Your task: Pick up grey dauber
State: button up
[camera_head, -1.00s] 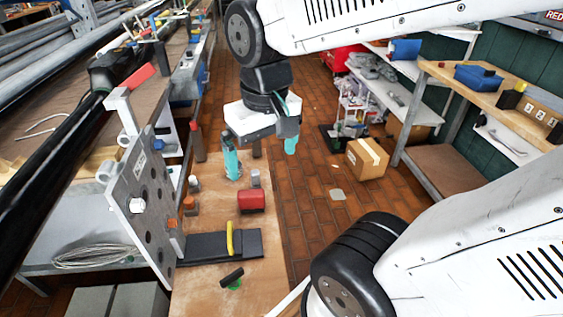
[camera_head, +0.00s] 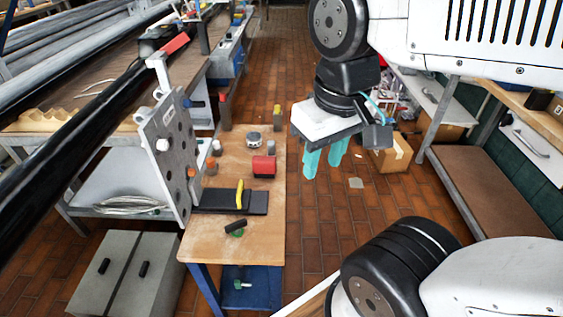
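A small grey cylinder (camera_head: 271,147), which may be the grey dauber, stands upright on the wooden bench top (camera_head: 215,240), just behind a red box. Another small grey-topped piece (camera_head: 217,147) stands nearer the grey perforated plate. I cannot tell for certain which one is the dauber. My gripper (camera_head: 324,162) hangs to the right of the bench, over the brick floor, apart from both. Its teal fingers point down with a gap between them and nothing held.
The red box (camera_head: 264,167), a round metal tin (camera_head: 253,139), an orange-topped piece (camera_head: 212,167) and a black slab (camera_head: 230,201) with a yellow item (camera_head: 239,194) crowd the bench. The perforated plate (camera_head: 170,150) rises at its left. A cardboard box (camera_head: 392,155) stands on the floor.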

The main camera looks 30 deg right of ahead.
aim_at(270, 143)
jog(key=k, duration=0.55)
jog(key=u, duration=0.95)
jog(key=i, duration=0.65)
jog(key=z, duration=1.55)
jog(key=i, duration=0.5)
jog(key=z, duration=0.05)
